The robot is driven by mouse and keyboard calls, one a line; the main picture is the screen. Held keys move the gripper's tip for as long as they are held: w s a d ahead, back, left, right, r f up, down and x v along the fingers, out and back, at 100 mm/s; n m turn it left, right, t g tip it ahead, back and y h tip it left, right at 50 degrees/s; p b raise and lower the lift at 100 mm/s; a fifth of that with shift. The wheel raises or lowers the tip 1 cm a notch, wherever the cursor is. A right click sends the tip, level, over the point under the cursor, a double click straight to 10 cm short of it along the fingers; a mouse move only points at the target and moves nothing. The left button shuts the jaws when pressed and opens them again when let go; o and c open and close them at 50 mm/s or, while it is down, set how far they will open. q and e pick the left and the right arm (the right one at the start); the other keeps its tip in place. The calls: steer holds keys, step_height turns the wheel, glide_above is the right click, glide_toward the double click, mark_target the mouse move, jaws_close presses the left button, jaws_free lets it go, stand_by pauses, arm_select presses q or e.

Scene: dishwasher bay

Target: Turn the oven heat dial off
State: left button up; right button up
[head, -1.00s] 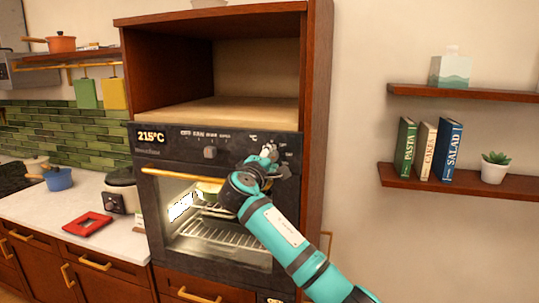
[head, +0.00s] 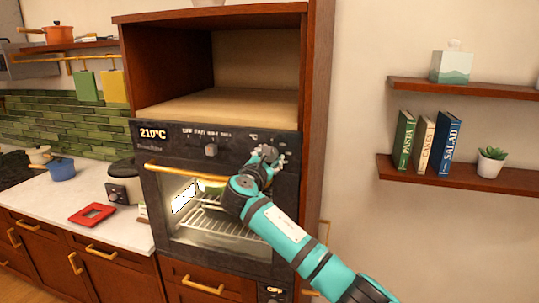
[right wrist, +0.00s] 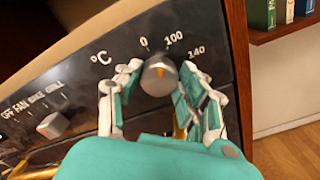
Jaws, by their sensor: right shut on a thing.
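The oven (head: 225,163) is built into a wooden cabinet, and its display (head: 150,133) reads 210°C. In the right wrist view the round grey heat dial (right wrist: 158,76) has an orange mark and sits below the labels 0, 100 and 140. My right gripper (right wrist: 156,92) has its fingers on either side of the dial and is shut on it. In the head view my right gripper (head: 266,156) is at the right end of the control panel and mostly hides the dial. My left gripper is not in view.
A second knob (head: 211,150) with function labels is on the same panel, left of the heat dial. The oven door handle (head: 190,172) runs just below the panel. A cabinet side (head: 315,110) stands close to the right. The wall shelves (head: 440,180) are farther right.

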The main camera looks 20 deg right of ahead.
steer(key=n, duration=0.5)
steer(key=shift+a+f+n, duration=0.1)
steer(key=shift+f+n, duration=0.1)
steer(key=shift+n, duration=0.2)
stand_by(0.4)
steer(key=o, duration=1.1)
steer(key=shift+o, duration=0.2)
steer(key=shift+r, duration=0.1)
steer(key=shift+s+a, duration=0.1)
steer(key=v, duration=1.1)
steer(key=shift+s+a, duration=0.25)
